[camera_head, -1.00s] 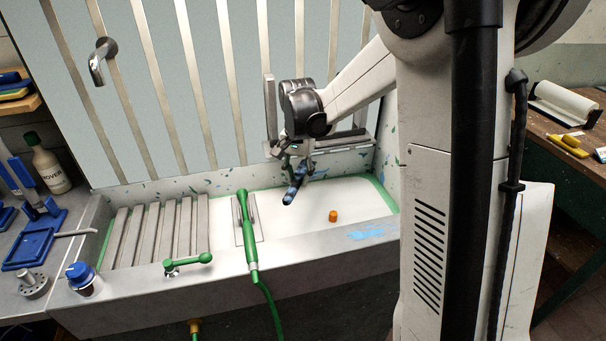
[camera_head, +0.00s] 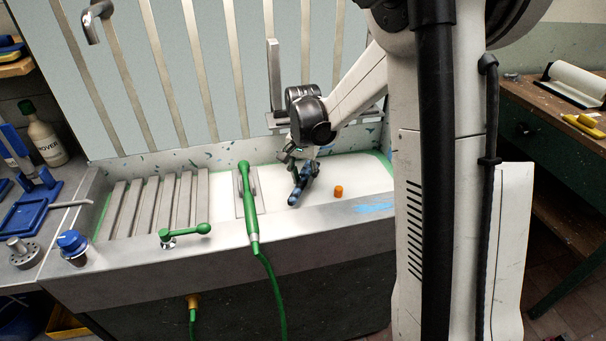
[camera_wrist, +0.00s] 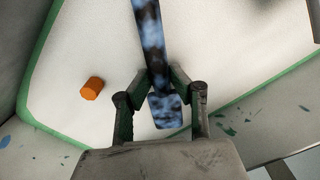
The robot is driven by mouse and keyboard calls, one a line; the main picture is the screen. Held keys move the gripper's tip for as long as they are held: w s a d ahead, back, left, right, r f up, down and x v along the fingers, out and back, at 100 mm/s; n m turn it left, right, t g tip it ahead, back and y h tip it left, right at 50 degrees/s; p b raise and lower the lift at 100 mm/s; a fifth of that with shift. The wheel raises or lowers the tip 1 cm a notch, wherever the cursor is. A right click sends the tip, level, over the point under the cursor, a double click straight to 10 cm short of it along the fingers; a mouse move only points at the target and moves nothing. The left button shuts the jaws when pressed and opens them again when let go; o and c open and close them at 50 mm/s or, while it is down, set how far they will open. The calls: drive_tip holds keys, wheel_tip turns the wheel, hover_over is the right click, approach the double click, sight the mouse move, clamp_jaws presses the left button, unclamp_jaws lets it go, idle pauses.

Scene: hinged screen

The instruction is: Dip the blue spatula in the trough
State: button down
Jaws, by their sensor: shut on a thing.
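My gripper (camera_head: 300,157) is shut on the blue spatula (camera_head: 302,184), which is mottled blue and black. In the head view they are over the white trough (camera_head: 357,169), on its right part, with the spatula tilted down toward the front. In the wrist view my gripper's fingers (camera_wrist: 160,83) pinch the spatula (camera_wrist: 150,32) from both sides; it runs up out of the top edge, and its wide flat end (camera_wrist: 166,110) shows between the fingers. Whether the spatula touches the trough floor I cannot tell.
An orange plug-like cylinder (camera_head: 338,191) stands in the trough, right of the spatula; it also shows in the wrist view (camera_wrist: 92,88). A green hose sprayer (camera_head: 246,195) and slatted rack (camera_head: 150,208) lie left. A barred screen (camera_head: 215,75) stands behind. Trough walls surround my gripper.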

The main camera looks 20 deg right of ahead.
sight(303, 196)
drive_tip(key=shift+f+b, duration=1.15)
drive_tip(key=shift+f, duration=1.2)
drive_tip(key=shift+w, duration=0.3)
drive_tip(key=shift+w+d, duration=0.1)
drive_tip(key=shift+w, duration=0.1)
drive_tip(key=shift+s, duration=0.1)
drive_tip(key=shift+s, duration=0.4)
drive_tip(key=shift+w+b, duration=0.15)
drive_tip(key=shift+b, duration=0.15)
drive_tip(key=shift+w, duration=0.35)
